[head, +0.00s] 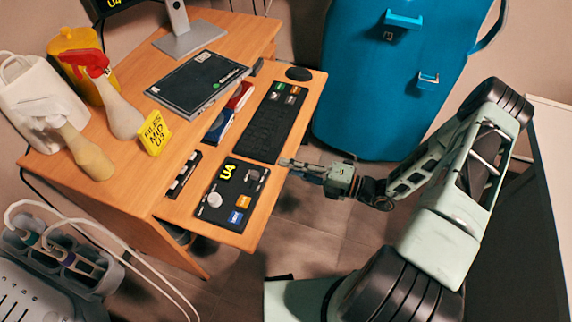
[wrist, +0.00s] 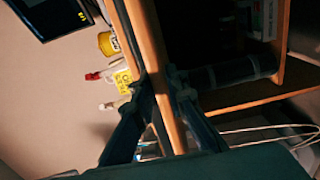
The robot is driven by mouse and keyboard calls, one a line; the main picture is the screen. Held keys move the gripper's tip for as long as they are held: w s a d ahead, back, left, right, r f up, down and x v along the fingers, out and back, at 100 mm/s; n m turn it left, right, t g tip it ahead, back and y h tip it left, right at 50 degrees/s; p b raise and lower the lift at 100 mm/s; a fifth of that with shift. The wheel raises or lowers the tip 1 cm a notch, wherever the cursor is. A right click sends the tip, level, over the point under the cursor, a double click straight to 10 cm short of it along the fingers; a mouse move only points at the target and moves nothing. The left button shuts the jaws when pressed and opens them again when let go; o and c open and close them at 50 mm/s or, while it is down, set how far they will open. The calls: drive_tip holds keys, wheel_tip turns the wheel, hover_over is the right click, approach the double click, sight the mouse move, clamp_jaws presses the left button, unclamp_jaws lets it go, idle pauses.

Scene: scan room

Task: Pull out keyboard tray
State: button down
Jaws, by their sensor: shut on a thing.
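The wooden keyboard tray (head: 273,192) extends from the front of the desk (head: 240,32). It carries a black keyboard (head: 270,122) and a black control panel (head: 232,196) marked U4. My gripper (head: 285,163) is at the middle of the tray's outer edge, shut on it. In the wrist view, the fingers of my gripper (wrist: 157,88) sit on both sides of the tray's board (wrist: 151,45), which runs between them. The exact finger contact is dark in the wrist view.
On the desk stand a laptop-like black device (head: 198,82), spray bottles (head: 112,105), a yellow container (head: 76,60) and a yellow sign (head: 154,133). A blue bin (head: 390,75) stands beyond the tray. Cables hang at lower left. Floor (head: 300,235) is open before the tray.

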drive_tip(key=c, duration=1.9)
unclamp_jaws()
drive_tip(key=shift+c, duration=0.2)
drive_tip(key=v, duration=1.2)
drive_tip(key=shift+s, duration=0.1)
